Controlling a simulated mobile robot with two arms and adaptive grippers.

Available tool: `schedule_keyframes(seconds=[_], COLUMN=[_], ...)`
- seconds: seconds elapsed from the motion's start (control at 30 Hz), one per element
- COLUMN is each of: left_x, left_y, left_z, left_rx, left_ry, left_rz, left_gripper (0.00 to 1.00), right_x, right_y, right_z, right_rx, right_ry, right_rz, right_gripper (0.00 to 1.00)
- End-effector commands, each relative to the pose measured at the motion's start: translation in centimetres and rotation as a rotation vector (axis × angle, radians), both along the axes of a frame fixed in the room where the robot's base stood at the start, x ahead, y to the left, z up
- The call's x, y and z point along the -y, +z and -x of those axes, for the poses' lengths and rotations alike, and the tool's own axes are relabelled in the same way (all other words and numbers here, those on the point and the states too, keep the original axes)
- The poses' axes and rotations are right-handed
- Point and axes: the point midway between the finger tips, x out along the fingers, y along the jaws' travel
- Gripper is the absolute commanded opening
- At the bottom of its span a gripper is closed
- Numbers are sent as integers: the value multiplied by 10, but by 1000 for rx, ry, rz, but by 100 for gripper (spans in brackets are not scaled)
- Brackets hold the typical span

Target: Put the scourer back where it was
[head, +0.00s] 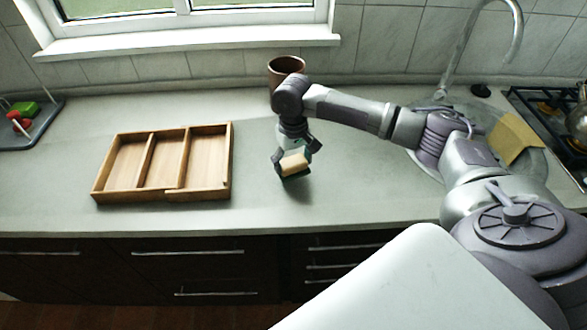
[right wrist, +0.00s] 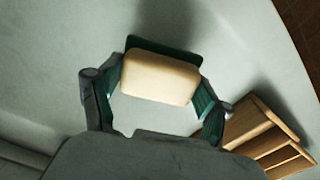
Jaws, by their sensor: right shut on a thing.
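The scourer (head: 293,163) is a beige block with a dark green layer on its far side. My right gripper (head: 294,158) is shut on it, with a finger on either side. In the right wrist view the scourer (right wrist: 160,77) sits between the green-lined fingers of my right gripper (right wrist: 155,92). It is over the grey counter, right of the wooden tray, and its shadow suggests a small gap below it. My left gripper is not in view.
An empty wooden tray (head: 186,160) with three compartments lies on the counter (head: 250,205). A brown pot (head: 287,66) stands behind my right wrist. A sink (head: 425,165) with a tan board (head: 515,138) and a hob (head: 545,105) are right. A dark tray (head: 42,125) holds small items at far left.

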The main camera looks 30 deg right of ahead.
Motion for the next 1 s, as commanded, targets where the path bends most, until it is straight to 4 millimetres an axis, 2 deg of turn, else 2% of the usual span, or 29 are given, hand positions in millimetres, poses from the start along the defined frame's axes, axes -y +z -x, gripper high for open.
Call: schedule_keyframes(seconds=[0.1,0.23,0.63,0.67,0.77,1.0], left_x=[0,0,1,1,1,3], left_y=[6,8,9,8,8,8], left_z=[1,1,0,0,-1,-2], left_rx=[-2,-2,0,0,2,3], left_ry=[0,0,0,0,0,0], left_rz=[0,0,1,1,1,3], left_gripper=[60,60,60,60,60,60], right_x=[0,1,0,0,0,0], right_y=[-18,-32,-38,-38,-38,-37], right_z=[2,1,2,2,2,2], right_rx=[-6,-3,-3,-2,-2,-2], right_ry=[0,0,0,0,0,0], right_rz=[1,2,1,1,1,1], right_gripper=[49,49,49,82,99,100])
